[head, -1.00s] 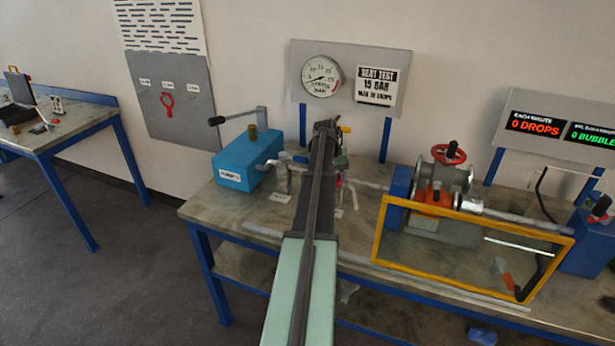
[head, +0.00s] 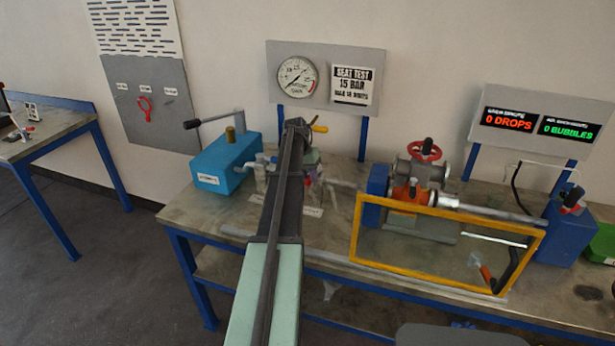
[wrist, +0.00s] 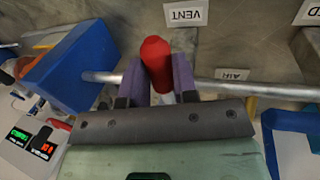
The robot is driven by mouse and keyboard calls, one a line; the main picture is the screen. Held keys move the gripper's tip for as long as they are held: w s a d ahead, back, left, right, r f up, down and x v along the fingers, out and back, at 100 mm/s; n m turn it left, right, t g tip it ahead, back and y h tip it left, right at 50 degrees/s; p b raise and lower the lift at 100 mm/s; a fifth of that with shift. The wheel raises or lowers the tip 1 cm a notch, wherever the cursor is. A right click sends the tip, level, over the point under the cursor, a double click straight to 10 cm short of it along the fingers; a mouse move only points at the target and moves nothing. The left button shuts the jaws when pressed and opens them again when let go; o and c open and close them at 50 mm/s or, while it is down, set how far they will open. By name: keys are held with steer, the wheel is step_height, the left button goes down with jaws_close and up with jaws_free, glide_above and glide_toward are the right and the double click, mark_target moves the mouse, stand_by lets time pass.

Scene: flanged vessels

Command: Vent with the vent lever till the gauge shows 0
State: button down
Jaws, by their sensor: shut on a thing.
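The red-capped vent lever (wrist: 156,55) stands between the two purple fingers of my gripper (wrist: 158,80) in the wrist view, and the gripper is shut on it. An upside-down VENT label (wrist: 186,14) lies on the bench just beyond. The pressure gauge (head: 297,77) is on the grey back board in the head view. Its needle points to the lower left, near the low end of the scale; the exact figure is too small to read. My arm hides most of the lever area in the head view.
A blue pump box (head: 222,165) with a handle stands left of my arm. A flanged valve with a red handwheel (head: 424,150) stands right, behind a yellow guard frame (head: 357,232). A metal pipe (wrist: 215,86) crosses behind the lever. Displays (head: 508,119) read 0 drops and 0 bubbles.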

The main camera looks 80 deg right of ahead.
steer(key=c, duration=0.9)
jaws_free()
steer(key=p+v, duration=1)
steer(key=shift+w+r, duration=0.15)
steer(key=shift+r, duration=0.25)
